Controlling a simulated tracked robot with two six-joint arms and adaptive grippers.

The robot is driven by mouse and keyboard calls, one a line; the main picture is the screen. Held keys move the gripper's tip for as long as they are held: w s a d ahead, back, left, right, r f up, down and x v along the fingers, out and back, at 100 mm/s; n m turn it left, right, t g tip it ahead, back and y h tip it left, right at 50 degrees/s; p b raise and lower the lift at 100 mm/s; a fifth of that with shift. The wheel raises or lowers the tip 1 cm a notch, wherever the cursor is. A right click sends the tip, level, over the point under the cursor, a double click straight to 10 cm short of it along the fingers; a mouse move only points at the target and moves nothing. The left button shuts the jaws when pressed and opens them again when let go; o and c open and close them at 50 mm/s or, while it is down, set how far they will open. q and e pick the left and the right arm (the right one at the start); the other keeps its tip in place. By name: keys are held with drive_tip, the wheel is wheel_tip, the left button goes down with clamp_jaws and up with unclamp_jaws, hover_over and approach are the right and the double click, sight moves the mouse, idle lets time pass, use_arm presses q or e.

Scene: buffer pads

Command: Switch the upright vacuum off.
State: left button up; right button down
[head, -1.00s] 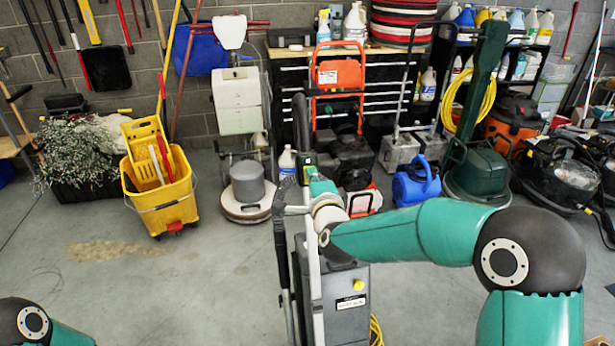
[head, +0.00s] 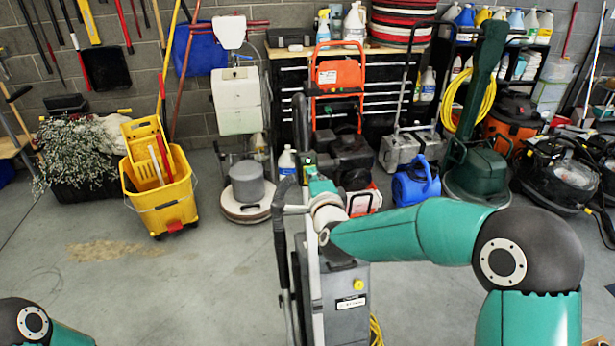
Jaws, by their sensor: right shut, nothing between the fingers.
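The upright vacuum (head: 347,300) stands close in front of me at the lower middle. It has a grey body with a yellow knob and a white label, and its dark handle grip (head: 300,122) rises above. My right arm reaches in from the right, and my right gripper (head: 308,164) is at the upper handle, just below the grip. It is shut with nothing held. The fingertips are small and partly hidden, so I cannot tell whether they touch the handle. The vacuum's switch cannot be made out. My left gripper is out of view; only part of my left arm shows at the lower left.
A yellow mop bucket (head: 160,195) and a floor machine (head: 246,195) stand behind to the left. A yellow cord (head: 376,330) lies by the vacuum.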

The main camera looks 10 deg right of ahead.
drive_tip(key=shift+w+f, duration=0.15)
drive_tip(key=shift+w, duration=0.15)
drive_tip(key=shift+s, duration=0.1)
drive_tip(key=s, duration=0.1)
drive_tip(key=s+r+b, duration=0.1)
drive_tip(key=s, duration=0.1)
drive_tip(key=s+r, duration=0.1)
drive_tip(key=s, duration=0.1)
drive_tip(key=shift+s+b, duration=0.25)
drive_tip(key=shift+b, duration=0.15)
drive_tip(key=shift+d, duration=0.1)
